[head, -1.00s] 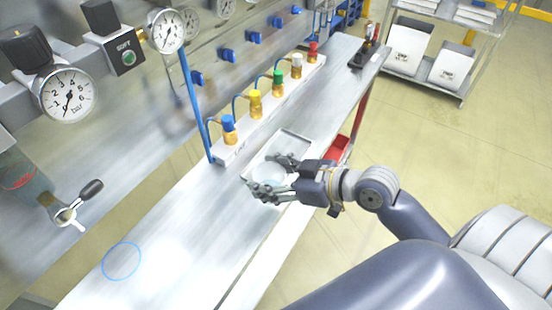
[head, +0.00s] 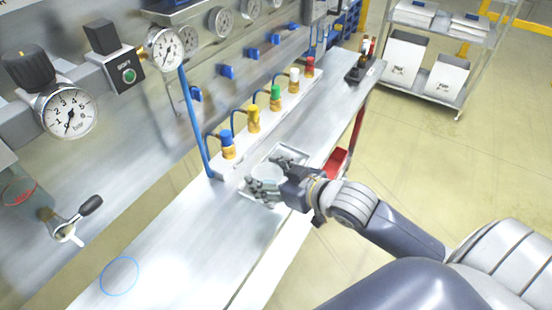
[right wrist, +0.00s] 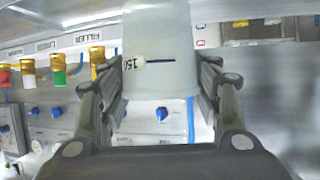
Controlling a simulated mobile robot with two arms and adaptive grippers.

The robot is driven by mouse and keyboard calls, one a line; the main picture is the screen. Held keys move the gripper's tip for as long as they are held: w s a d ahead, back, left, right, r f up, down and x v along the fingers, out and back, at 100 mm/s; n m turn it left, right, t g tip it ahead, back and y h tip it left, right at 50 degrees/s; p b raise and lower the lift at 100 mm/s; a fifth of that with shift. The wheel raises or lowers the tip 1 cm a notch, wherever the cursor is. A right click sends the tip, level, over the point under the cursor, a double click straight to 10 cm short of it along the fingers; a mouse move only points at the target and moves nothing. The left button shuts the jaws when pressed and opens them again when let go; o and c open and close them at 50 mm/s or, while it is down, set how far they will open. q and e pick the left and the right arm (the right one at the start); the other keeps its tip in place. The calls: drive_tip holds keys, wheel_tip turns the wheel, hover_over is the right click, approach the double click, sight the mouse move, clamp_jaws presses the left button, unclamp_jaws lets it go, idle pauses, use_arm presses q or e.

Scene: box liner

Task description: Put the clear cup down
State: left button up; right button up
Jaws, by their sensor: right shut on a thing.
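The clear cup (head: 268,174) is a translucent, whitish cup with a dark mark line on its side, which shows in the right wrist view (right wrist: 157,60). My right gripper (head: 272,176) is shut on it, one finger on each side. In the head view the cup is in front of the pale rectangular tray (head: 250,193) on the bench; I cannot tell whether it touches the tray. The gripper hides part of the cup and tray. A blue circle (head: 120,276) is marked on the bench at the lower left. My left gripper is not in view.
A row of fittings with coloured caps (head: 254,119) stands behind the tray, with a blue tube (head: 194,120) at its left end. A valve handle (head: 78,220) and pressure gauge (head: 68,112) are at the left. The bench (head: 170,235) between circle and tray is clear.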

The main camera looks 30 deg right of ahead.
drive_tip(key=w+d+f, duration=0.1)
drive_tip(key=w+d, duration=0.1)
drive_tip(key=w+d+f+p, duration=0.1)
drive_tip(key=w+d, duration=0.1)
drive_tip(key=w, duration=0.1)
drive_tip(key=w+d+f+p, duration=0.1)
drive_tip(key=w+d, duration=0.1)
drive_tip(key=w, duration=0.1)
drive_tip(key=shift+d+f, duration=0.15)
drive_tip(key=shift+d, duration=0.1)
drive_tip(key=shift+f, duration=0.55)
drive_tip(key=o, duration=1.2)
drive_tip(key=shift+f, duration=0.1)
drive_tip(key=shift+s, duration=0.1)
drive_tip(key=shift+v, duration=5.95)
